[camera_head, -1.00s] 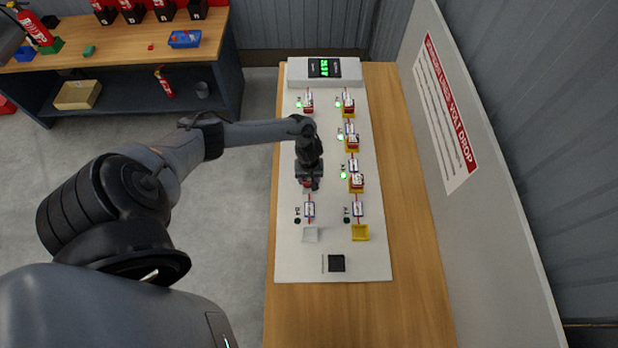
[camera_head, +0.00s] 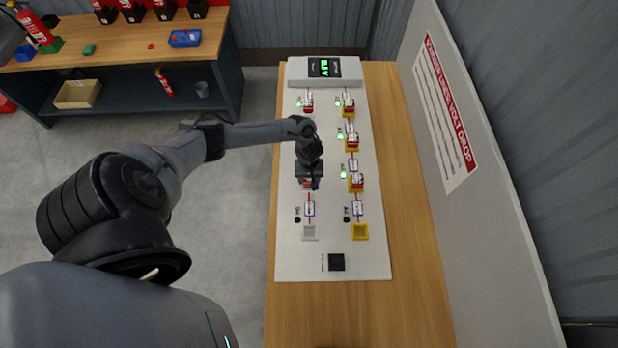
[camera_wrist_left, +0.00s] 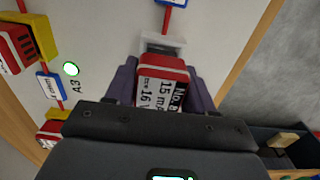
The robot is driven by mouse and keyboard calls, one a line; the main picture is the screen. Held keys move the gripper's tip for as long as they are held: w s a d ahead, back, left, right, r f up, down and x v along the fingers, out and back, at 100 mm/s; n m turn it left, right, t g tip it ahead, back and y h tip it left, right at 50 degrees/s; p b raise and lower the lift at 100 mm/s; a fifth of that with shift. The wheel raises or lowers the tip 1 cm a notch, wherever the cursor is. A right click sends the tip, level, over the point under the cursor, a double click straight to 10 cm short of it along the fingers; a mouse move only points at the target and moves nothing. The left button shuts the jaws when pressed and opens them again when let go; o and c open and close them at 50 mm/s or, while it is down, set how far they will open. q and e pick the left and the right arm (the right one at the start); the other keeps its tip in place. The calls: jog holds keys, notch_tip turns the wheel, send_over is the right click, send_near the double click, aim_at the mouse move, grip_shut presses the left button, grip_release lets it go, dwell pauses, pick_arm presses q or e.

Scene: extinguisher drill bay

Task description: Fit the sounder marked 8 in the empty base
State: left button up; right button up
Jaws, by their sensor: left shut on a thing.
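My left gripper (camera_head: 308,187) is shut on a red sounder (camera_wrist_left: 162,70) with a white label in the left wrist view. The label reads 15 mA and 16 V, with a partly hidden "No." marking. A white base (camera_wrist_left: 163,42) shows just past the sounder, on the board's left column. The sounder is at or just over this base; I cannot tell whether it is seated. In the head view the gripper hides most of both. Another white base (camera_head: 310,232) and a yellow base (camera_head: 360,232) nearer the front are empty. My right gripper is not in view.
Red sounders sit in yellow bases down the right column, such as one by lamp A3 (camera_head: 356,182). Another red sounder (camera_head: 308,104) sits top left. A panel with a green display (camera_head: 325,68) is at the far end. A black square (camera_head: 336,262) lies in front.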

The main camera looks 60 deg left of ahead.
pick_arm(q)
jog(key=shift+f+b, duration=0.35)
jog(key=shift+f, duration=0.7)
jog(key=shift+r, duration=0.2)
dwell(0.5)
jog(key=shift+r+p, duration=0.5)
jog(key=shift+p, duration=0.3)
jog(key=shift+r+p, duration=0.8)
jog(key=shift+p, duration=0.15)
jog(key=shift+r+p, duration=0.7)
jog(key=shift+r, duration=0.35)
jog(key=shift+d, duration=0.1)
